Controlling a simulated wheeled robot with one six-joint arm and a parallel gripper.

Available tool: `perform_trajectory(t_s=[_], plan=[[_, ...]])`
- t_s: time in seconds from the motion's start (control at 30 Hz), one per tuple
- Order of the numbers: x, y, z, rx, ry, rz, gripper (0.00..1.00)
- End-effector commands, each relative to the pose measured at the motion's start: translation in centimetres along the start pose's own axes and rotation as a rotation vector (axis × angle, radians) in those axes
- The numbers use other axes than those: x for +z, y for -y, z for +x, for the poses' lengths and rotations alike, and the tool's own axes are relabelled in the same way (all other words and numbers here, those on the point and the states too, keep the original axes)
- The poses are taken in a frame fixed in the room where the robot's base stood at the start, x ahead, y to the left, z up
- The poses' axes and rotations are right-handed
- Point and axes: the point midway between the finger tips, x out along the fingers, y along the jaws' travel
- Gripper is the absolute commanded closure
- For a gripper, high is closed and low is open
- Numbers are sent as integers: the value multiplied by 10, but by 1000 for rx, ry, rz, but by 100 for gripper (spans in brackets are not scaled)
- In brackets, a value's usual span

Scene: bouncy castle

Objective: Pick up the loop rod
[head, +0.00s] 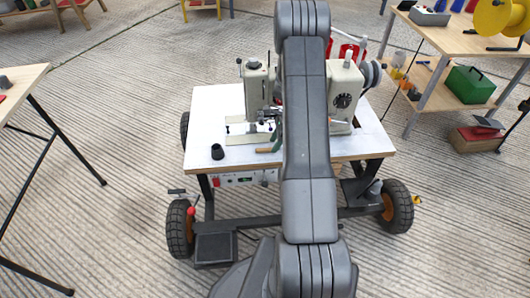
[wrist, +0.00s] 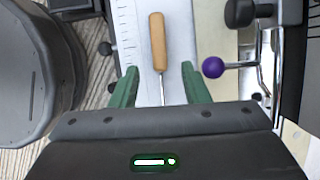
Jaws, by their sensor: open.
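The loop rod, a tool with a wooden handle (wrist: 158,42) and a thin metal shaft, lies on the white table top (head: 208,115). In the wrist view its shaft runs down between the green fingers of my gripper (wrist: 159,72), and the handle points away beyond the fingertips. My gripper is open, with a gap on both sides of the rod, and holds nothing. I cannot tell its height above the table. In the head view the rod's wooden handle (head: 264,150) shows near the table's front edge; my arm hides much of the area beside it.
A beige sewing machine (head: 257,88) stands on the wheeled table close behind the rod. A purple knob on a lever (wrist: 213,67) is just right of my fingers. A small black cup (head: 217,152) stands at the table's front left. A shelf (head: 440,40) is at the right.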

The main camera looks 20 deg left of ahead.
Motion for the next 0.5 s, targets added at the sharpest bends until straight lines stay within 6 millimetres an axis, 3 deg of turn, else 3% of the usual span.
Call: perform_trajectory(t_s=[0.1,0.37,0.5], plan=[[-1,-1,20,2,0,0,58],[0,0,23,0,0,0,58],[0,0,23,0,0,1,86]])
